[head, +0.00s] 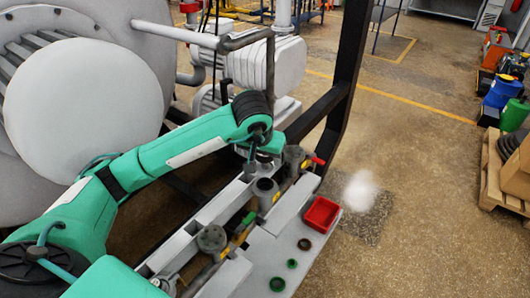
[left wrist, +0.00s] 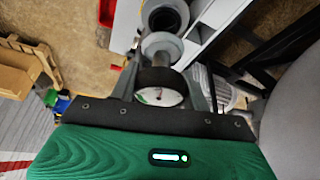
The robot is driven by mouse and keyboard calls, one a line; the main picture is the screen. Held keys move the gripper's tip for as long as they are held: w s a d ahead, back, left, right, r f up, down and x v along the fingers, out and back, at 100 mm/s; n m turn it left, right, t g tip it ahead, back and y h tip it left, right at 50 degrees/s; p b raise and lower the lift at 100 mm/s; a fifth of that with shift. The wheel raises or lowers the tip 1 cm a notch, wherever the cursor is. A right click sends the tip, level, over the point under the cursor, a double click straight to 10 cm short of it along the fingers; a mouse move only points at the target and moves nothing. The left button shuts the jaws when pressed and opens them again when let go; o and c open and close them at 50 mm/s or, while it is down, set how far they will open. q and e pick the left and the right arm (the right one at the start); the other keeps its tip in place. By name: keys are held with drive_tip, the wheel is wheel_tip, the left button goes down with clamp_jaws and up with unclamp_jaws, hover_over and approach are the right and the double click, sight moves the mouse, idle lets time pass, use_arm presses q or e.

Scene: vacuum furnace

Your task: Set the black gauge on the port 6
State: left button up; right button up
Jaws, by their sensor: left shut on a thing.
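My left gripper (head: 258,163) is over the row of grey ports on the pale rail, small and partly hidden by its own wrist. In the left wrist view, my left gripper (left wrist: 160,85) is shut on the black gauge (left wrist: 160,78), whose white dial faces the camera. A grey round flange (left wrist: 162,46) lies just beyond the gauge, with a dark open port mouth (left wrist: 166,18) farther on. I cannot tell whether the gauge touches the flange. In the head view, an upright grey port (head: 265,187) stands just below the gripper. I cannot read any port number. My right gripper is not in view.
Another grey port (head: 293,154) with a red-handled valve stands behind, and a capped port (head: 212,238) stands in front. A red tray (head: 320,214), green rings (head: 277,284) and a dark ring (head: 304,244) lie on the ledge. A black frame post (head: 345,80) rises behind.

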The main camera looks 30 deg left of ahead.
sight(264, 166)
use_arm(q)
drive_tip(key=shift+f+b, duration=0.5)
drive_tip(key=shift+f, duration=1.45)
drive_tip(key=shift+f+b, duration=0.55)
drive_tip(key=shift+b, duration=0.15)
drive_tip(key=o, duration=1.2)
drive_tip(key=shift+f, duration=0.1)
drive_tip(key=b+v, duration=0.2)
drive_tip(key=v, duration=1)
drive_tip(key=shift+r+b, duration=0.25)
drive_tip(key=shift+b, duration=0.1)
drive_tip(key=shift+s+r, duration=0.35)
drive_tip(key=shift+r, duration=0.3)
